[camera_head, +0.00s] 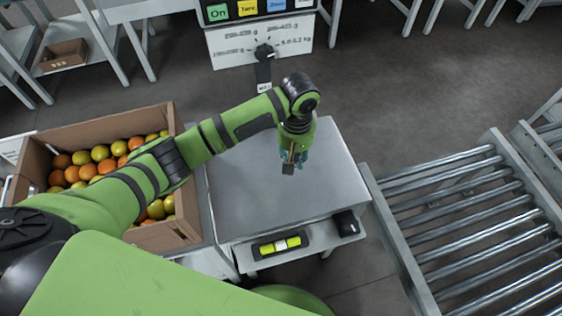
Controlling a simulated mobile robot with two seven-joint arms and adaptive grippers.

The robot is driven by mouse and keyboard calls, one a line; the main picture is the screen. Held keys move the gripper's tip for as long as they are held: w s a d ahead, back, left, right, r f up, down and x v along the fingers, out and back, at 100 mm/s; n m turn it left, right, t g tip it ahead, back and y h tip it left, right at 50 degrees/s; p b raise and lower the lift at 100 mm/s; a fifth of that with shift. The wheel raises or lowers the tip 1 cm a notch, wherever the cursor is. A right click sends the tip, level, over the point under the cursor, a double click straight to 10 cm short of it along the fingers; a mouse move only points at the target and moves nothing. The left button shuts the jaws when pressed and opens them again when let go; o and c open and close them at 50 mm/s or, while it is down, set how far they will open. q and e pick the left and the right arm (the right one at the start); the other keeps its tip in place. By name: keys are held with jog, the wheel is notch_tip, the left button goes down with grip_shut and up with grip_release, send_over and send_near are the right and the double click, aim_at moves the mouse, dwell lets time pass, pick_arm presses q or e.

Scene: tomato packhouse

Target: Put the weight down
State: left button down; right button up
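My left arm reaches in from the left, over the crate, and its gripper (291,157) points down over the bare steel scale platform (251,194). A small dark grey block, seemingly the weight (288,169), shows at the fingertips, and the gripper looks shut on it. The fingers are small and partly hidden by the wrist. I cannot tell whether the block touches the platform. My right gripper is not in view.
A cardboard crate (171,240) of tomatoes stands left of the scale. The scale's display panel (262,40) is behind it. A spirit level (279,246) and a black object (347,223) are at its front edge. A roller conveyor (457,214) runs at right.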

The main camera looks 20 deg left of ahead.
aim_at(281, 164)
pick_arm(q)
jog(key=a, duration=0.1)
jog(key=a+f, duration=0.2)
jog(key=shift+w+a, duration=0.25)
jog(key=shift+w, duration=0.1)
notch_tip(281, 164, down, 4)
jog(key=shift+r, duration=0.1)
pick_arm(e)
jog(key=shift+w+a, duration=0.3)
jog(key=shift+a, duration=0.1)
pick_arm(q)
jog(key=shift+f, duration=0.2)
jog(key=shift+f, duration=0.1)
jog(key=c, duration=0.9)
grip_release()
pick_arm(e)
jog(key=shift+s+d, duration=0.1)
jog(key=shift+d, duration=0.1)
